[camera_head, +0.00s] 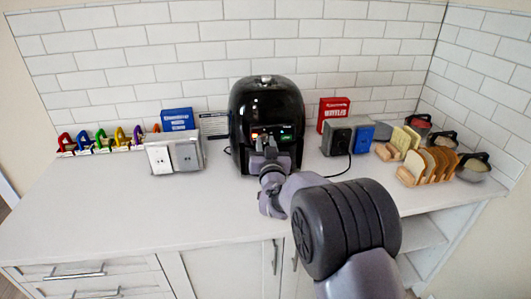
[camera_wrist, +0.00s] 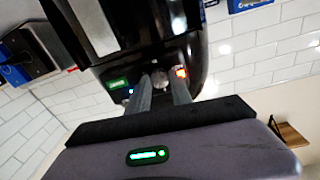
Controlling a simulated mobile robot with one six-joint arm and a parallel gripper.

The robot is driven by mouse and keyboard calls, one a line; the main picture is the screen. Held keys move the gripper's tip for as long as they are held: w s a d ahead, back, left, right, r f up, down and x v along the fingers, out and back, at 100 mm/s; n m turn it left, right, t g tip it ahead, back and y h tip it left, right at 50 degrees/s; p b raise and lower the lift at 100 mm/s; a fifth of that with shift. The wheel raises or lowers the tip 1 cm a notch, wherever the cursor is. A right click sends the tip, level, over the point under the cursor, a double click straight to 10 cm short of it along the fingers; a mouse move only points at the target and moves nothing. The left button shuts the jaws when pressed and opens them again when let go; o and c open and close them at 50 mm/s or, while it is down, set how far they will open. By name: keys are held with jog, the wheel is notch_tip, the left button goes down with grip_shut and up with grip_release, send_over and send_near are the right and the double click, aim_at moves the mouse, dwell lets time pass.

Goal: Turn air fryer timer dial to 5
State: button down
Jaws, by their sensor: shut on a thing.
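The black air fryer (camera_head: 265,100) stands on the counter against the tiled wall. Its front panel has a small green display and an orange light. My gripper (camera_head: 264,148) is at the front panel, between the two lights. In the wrist view the fryer (camera_wrist: 100,60) fills the upper part, tilted and turned over. There my gripper's two fingers (camera_wrist: 160,83) are on either side of the round grey timer dial (camera_wrist: 161,77), shut on it. The number it points to cannot be read. In the head view my gripper hides the dial.
To the right are a dark grey box (camera_head: 338,137), a blue box (camera_head: 363,138), a bread rack (camera_head: 428,164) and lidded bowls. The front left counter is clear.

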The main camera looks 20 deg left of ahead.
jog(key=n+b, duration=0.4)
jog(key=shift+f+n, duration=0.25)
jog(key=shift+n, duration=0.05)
jog(key=shift+r+n+y+b, duration=0.15)
jog(key=shift+n+y+b, duration=0.25)
jog(key=shift+n+b, duration=1.05)
jog(key=shift+n, duration=0.45)
jog(key=shift+r, duration=0.1)
jog(key=c, duration=1.1)
grip_release()
jog(key=shift+c, duration=0.2)
jog(key=shift+d, duration=0.1)
jog(key=p+v, duration=0.2)
jog(key=v, duration=1.5)
jog(key=shift+s, duration=0.2)
